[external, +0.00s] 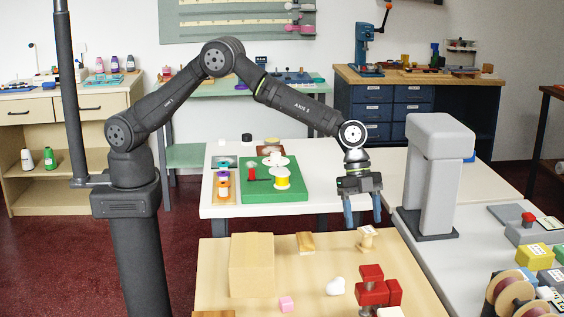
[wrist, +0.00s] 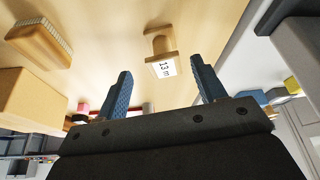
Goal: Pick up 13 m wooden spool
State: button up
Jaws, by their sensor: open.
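The wooden spool (external: 367,239) stands on the light wood table at its far right part. In the wrist view the spool (wrist: 160,45) shows a white label reading "13 m". My gripper (external: 362,218) points down with its two blue fingers apart, above the table and close to the spool. In the wrist view my gripper (wrist: 160,88) is open and empty, and the spool appears beyond the fingertips, between their lines. I cannot tell the exact height gap between fingers and spool.
A wooden block with bristles (external: 305,242), a cardboard box (external: 252,265), a white lump (external: 335,286), a pink cube (external: 286,304) and a red object (external: 372,290) share the table. A grey post-like machine (external: 432,180) stands to the right. Bare tabletop lies around the spool.

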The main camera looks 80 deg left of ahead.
aim_at(365, 227)
jog(key=shift+w+x, duration=0.2)
jog(key=shift+x, duration=2.75)
jog(key=shift+a, duration=0.2)
jog(key=shift+c, duration=0.4)
jog(key=c, duration=1)
